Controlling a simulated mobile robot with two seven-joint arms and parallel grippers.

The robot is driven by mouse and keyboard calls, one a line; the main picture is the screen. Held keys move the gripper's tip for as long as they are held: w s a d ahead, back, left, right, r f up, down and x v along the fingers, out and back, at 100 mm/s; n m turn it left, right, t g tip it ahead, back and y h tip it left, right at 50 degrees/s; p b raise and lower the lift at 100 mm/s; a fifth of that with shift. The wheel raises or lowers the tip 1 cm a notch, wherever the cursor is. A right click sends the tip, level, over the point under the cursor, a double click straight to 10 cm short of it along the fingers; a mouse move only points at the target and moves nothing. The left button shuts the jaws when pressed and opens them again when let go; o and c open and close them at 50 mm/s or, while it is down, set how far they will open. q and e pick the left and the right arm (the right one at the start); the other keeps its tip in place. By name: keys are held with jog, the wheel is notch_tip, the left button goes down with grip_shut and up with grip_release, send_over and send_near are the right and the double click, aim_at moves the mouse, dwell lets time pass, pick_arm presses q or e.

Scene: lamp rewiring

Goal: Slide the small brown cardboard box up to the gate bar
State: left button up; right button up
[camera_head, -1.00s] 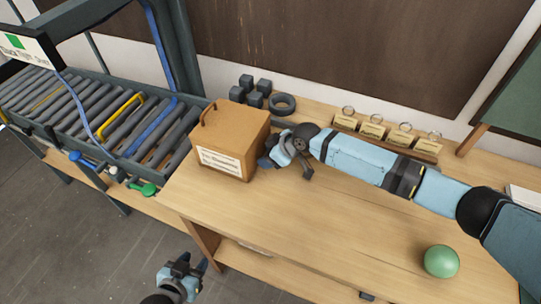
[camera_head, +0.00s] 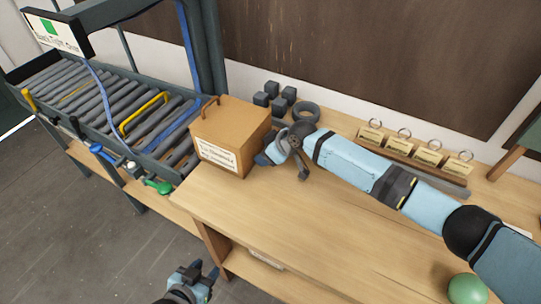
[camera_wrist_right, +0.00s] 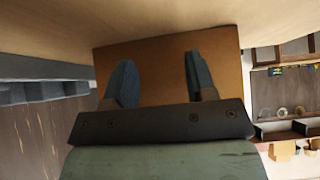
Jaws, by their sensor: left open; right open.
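The small brown cardboard box (camera_head: 222,155) has a handle on top and a white label on its front. It stands upright at the left end of the wooden table, close to the roller conveyor. My right gripper (camera_head: 272,156) is at the box's right side. In the right wrist view its two fingers (camera_wrist_right: 158,82) are apart, with the brown box (camera_wrist_right: 165,55) in front of them and not between them. A yellow bar (camera_head: 143,113) and a blue bar (camera_head: 168,125) lie across the rollers; I cannot tell which is the gate bar. My left gripper (camera_head: 200,272) is low, in front of the table, and open.
The roller conveyor (camera_head: 75,88) runs to the left under a dark frame. Dark cubes (camera_head: 271,90) and a ring (camera_head: 306,112) sit behind the box. Tagged stands (camera_head: 428,152) line the back. A green ball (camera_head: 467,290) is at right front. The table's middle front (camera_head: 300,225) is clear.

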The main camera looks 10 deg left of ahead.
aim_at(256, 146)
jog(key=a+b, duration=0.1)
jog(key=w+a, duration=0.1)
jog(key=a, duration=0.1)
jog(key=a+b, duration=0.1)
jog(key=shift+w+a+f+b, duration=0.15)
jog(key=shift+w+a+b, duration=0.15)
jog(key=shift+w, duration=0.1)
jog(key=shift+w+a, duration=0.1)
jog(key=shift+a, duration=0.05)
